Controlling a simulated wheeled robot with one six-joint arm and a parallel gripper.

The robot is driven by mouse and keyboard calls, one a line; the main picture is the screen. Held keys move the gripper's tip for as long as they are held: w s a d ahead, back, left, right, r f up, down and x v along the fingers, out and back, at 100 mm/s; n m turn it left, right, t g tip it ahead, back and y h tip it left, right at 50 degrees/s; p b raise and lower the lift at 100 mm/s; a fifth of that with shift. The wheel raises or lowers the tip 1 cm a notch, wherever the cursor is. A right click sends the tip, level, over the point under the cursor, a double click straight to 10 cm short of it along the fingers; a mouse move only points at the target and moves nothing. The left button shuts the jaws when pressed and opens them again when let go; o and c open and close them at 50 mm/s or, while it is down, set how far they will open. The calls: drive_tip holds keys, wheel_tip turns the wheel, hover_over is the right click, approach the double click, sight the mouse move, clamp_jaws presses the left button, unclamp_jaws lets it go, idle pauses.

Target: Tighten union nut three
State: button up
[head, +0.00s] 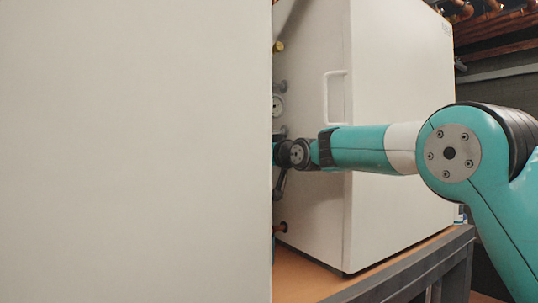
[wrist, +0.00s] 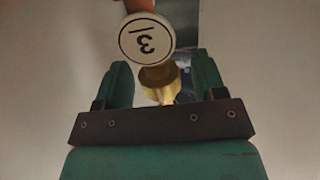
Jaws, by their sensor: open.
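In the wrist view, a round white tag (wrist: 147,39) with an underlined 3 appears upside down, in front of part of the pipework. A brass union nut (wrist: 160,84) shows just below the tag, partly covered by it. My gripper (wrist: 162,67) is open, with one green finger on either side of the nut. Gaps show between the fingers and the nut, and I cannot tell how deep the nut sits between them. In the head view my arm reaches left, and its gripper end is hidden behind the near white panel.
A large white panel (head: 135,150) fills the left of the head view. A white cabinet (head: 400,100) with a handle (head: 327,97) stands behind my arm on a wooden bench (head: 315,284). A gauge (head: 278,105) sits in the narrow gap between them. Copper pipes (head: 490,12) run at top right.

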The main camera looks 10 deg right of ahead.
drive_tip(key=shift+m+t+h+b, duration=0.3)
drive_tip(key=shift+m+h, duration=0.2)
drive_tip(key=shift+h, duration=0.3)
drive_tip(key=shift+s+d+f+b, duration=0.1)
drive_tip(key=shift+s+f+b, duration=0.05)
drive_tip(key=shift+s+b, duration=0.15)
drive_tip(key=b+v, duration=1.5)
drive_tip(key=v, duration=0.6)
drive_tip(key=shift+s, duration=0.2)
